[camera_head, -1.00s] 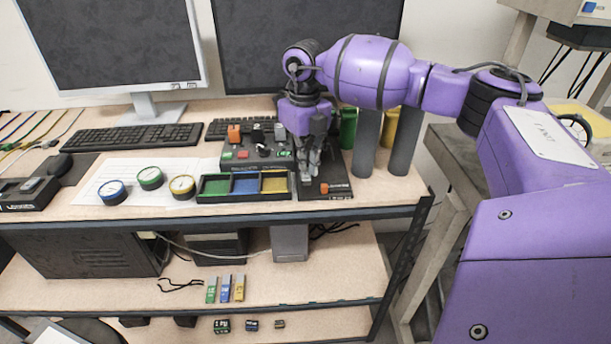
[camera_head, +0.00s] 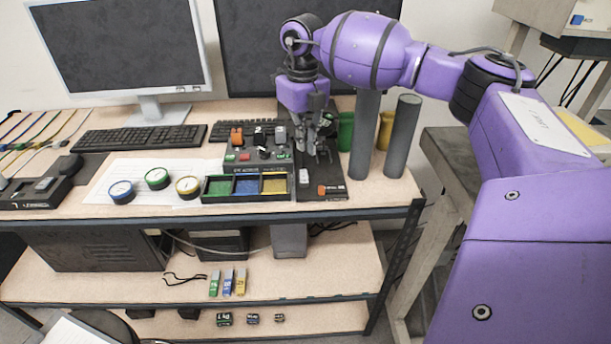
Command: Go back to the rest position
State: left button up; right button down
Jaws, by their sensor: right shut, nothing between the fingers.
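My right gripper (camera_head: 318,152) hangs at the end of my purple right arm, fingers pointing down, shut and empty. It is over the back part of a black plate (camera_head: 321,178) on the table. The plate carries an orange-red piece at its front and a small white piece further back. Whether the fingertips touch anything on the plate I cannot tell. Left of it stands a dark control box (camera_head: 262,153) with orange, grey and coloured controls on top. My left gripper is not in view.
Grey cylinders (camera_head: 402,137), a green container (camera_head: 345,132) and a yellow one stand right of the gripper. A monitor (camera_head: 120,50) and keyboard (camera_head: 138,137) are at the back left. A three-part coloured tray (camera_head: 245,199) and round gauges (camera_head: 157,178) lie in front.

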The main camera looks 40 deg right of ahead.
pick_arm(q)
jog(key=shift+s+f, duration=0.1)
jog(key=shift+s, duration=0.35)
